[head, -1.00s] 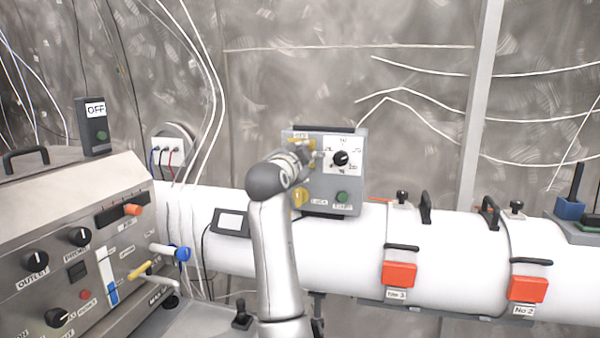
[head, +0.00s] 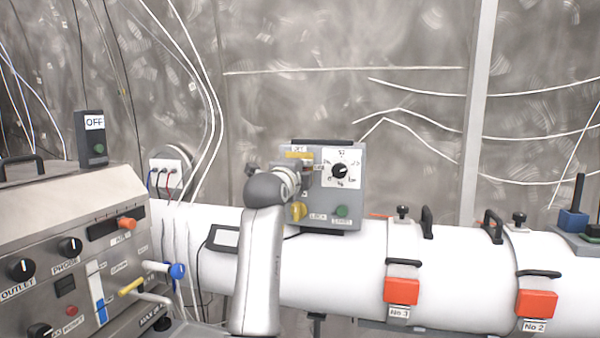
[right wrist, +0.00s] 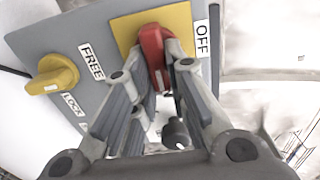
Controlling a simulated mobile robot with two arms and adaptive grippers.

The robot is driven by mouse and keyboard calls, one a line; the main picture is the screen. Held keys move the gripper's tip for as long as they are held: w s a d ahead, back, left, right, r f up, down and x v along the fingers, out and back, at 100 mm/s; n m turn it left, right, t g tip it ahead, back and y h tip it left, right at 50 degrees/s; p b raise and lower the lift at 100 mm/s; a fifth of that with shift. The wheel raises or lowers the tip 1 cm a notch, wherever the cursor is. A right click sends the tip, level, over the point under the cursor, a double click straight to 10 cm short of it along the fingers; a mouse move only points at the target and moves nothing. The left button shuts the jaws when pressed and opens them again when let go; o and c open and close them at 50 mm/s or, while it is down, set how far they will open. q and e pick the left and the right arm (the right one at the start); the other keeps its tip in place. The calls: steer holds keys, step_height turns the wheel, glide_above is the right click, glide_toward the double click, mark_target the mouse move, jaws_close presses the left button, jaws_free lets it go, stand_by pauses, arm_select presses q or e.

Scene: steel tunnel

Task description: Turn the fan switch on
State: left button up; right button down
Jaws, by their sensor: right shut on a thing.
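The grey control box (head: 352,205) stands above the white pipe in the head view. In the right wrist view, a red switch handle (right wrist: 152,45) stands on a yellow plate (right wrist: 180,22), with an OFF label (right wrist: 202,40) beside it. My right gripper (right wrist: 164,72) is shut on the red handle, one finger on each side. In the head view my right gripper (head: 304,178) is at the box's upper left, below the yellow plate's visible edge (head: 298,155), and hides the handle. My left gripper is not in view.
A yellow FREE/LOCK knob (head: 298,211), a black dial (head: 340,171) and a green button (head: 341,211) are close by on the same box. A console (head: 75,205) with knobs and levers stands at left. Red latches (head: 401,290) sit on the pipe (head: 345,275).

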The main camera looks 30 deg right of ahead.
stand_by(0.3)
steer(key=c, duration=1.4)
jaws_free()
steer(key=shift+c, duration=0.2)
steer(key=shift+r, duration=0.1)
